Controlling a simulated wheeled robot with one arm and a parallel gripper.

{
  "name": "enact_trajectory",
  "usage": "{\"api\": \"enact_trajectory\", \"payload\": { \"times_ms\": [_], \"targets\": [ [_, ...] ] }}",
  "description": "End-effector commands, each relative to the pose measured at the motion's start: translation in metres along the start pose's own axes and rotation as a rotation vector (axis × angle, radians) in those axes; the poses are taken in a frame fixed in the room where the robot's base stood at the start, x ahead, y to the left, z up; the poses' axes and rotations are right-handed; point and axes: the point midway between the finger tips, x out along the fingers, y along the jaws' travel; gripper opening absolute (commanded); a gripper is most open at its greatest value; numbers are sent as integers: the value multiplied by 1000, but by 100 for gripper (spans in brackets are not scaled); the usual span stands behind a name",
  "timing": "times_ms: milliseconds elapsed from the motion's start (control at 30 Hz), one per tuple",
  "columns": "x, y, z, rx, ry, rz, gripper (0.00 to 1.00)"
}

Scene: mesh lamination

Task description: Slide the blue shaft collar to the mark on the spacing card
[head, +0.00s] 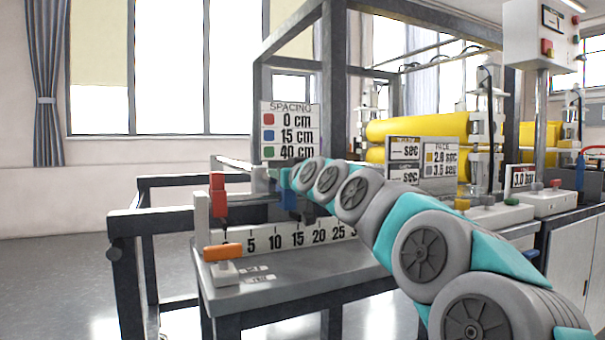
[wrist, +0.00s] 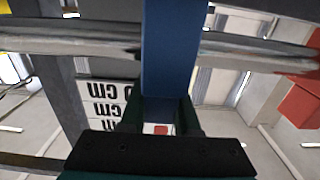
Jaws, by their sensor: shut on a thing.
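The blue shaft collar (wrist: 170,50) fills the upper middle of the wrist view, on a grey rail. My gripper (wrist: 160,112) is shut on it, with dark fingers on either side of its lower part. In the head view the blue collar (head: 288,199) shows beside the end of my arm, above the ruler near its 15; its exact reading cannot be told. The gripper is largely hidden there. The spacing card (head: 290,130) lists red 0 cm, blue 15 cm and green 40 cm. The ruler (head: 270,241) runs along the bench.
A red collar (head: 218,196) is at the ruler's left end; it also shows in the wrist view (wrist: 301,106). An orange handle (head: 223,251) sits on the bench (head: 300,273) at front left. A frame post (head: 335,80) rises behind, with yellow rollers (head: 425,130) to the right.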

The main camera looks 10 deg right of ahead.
Motion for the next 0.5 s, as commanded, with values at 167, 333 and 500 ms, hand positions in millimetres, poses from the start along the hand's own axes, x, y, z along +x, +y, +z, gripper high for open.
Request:
{"api": "enact_trajectory", "payload": {
  "times_ms": [167,333,500],
  "targets": [
    [0,-10,0,0,2,2,0],
    [0,-11,0,0,1,0,0],
    [0,-12,0,0,1,-1,40]
  ]
}}
